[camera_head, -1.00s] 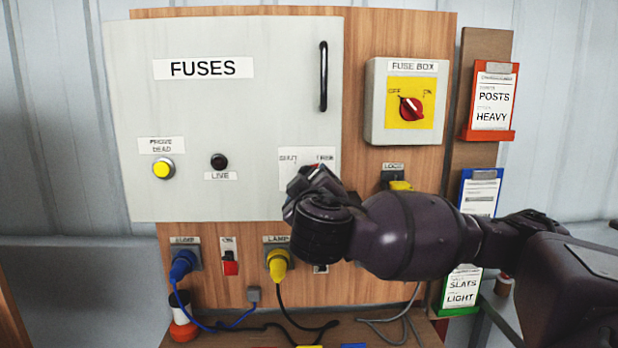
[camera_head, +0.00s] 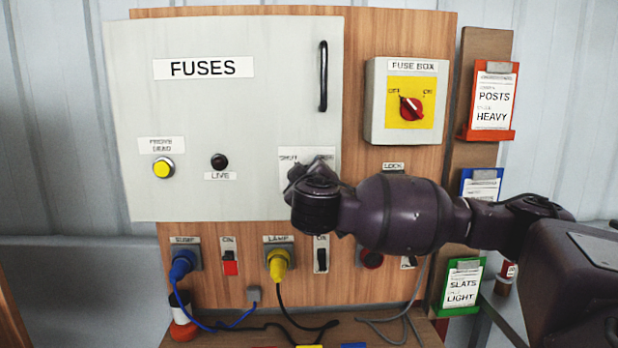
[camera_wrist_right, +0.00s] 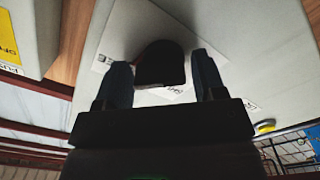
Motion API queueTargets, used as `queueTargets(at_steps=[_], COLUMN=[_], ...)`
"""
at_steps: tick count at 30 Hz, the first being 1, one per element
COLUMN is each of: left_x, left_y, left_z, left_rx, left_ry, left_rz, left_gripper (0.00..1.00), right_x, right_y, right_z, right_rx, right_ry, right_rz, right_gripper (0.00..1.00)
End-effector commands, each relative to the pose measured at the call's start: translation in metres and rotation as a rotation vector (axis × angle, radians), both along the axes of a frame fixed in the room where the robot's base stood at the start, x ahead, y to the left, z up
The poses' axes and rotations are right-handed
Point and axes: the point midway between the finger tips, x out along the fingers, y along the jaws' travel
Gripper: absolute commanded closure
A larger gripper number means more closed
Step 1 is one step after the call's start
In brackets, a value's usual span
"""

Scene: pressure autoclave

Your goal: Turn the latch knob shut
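The latch knob (camera_wrist_right: 160,63) is a dark, round-topped block with a reddish edge, seen in the right wrist view on its white label plate. The plate (camera_head: 290,155) is at the lower right of the grey FUSES door (camera_head: 265,115); in the head view my arm hides the knob. My right gripper (camera_wrist_right: 160,70) is open, with one finger on each side of the knob and a gap showing on both sides. Its tip (camera_head: 300,178) is in front of the plate in the head view. My left gripper is not in view.
A black door handle (camera_head: 323,76) is above the plate. The fuse box (camera_head: 375,130) with its red switch (camera_head: 411,108) is to the right. Below are a blue plug (camera_head: 182,265), a yellow plug (camera_head: 278,264) and switches. Cables lie on the ledge (camera_head: 345,332).

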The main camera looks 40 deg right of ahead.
Motion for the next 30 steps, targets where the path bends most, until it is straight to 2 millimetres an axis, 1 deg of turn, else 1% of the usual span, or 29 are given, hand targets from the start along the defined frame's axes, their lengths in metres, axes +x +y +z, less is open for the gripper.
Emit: queueTargets(at_steps=[1,6,7,13,17,23,30], left_x=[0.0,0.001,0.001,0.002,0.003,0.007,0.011], left_y=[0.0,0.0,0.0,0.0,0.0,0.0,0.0], left_z=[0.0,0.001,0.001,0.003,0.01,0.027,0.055], left_rx=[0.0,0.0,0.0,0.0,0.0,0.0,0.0], left_ry=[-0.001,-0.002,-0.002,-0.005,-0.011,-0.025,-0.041], left_rz=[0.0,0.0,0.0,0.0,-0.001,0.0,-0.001], left_gripper=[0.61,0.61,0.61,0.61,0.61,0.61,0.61], right_x=[0.0,0.0,0.0,0.0,-0.001,-0.001,0.0], right_y=[0.0,0.0,0.0,0.0,0.0,0.0,0.001], right_z=[0.0,0.0,0.0,0.001,0.003,0.005,0.006], right_rx=[0.0,0.0,0.0,-0.011,-0.042,-0.142,-0.325], right_ry=[0.0,0.0,0.0,0.006,0.024,0.086,0.199], right_rz=[0.0,0.0,0.0,-0.001,-0.001,-0.002,-0.002], right_gripper=[0.44,0.7,0.73,0.73,0.73,0.73,0.73])
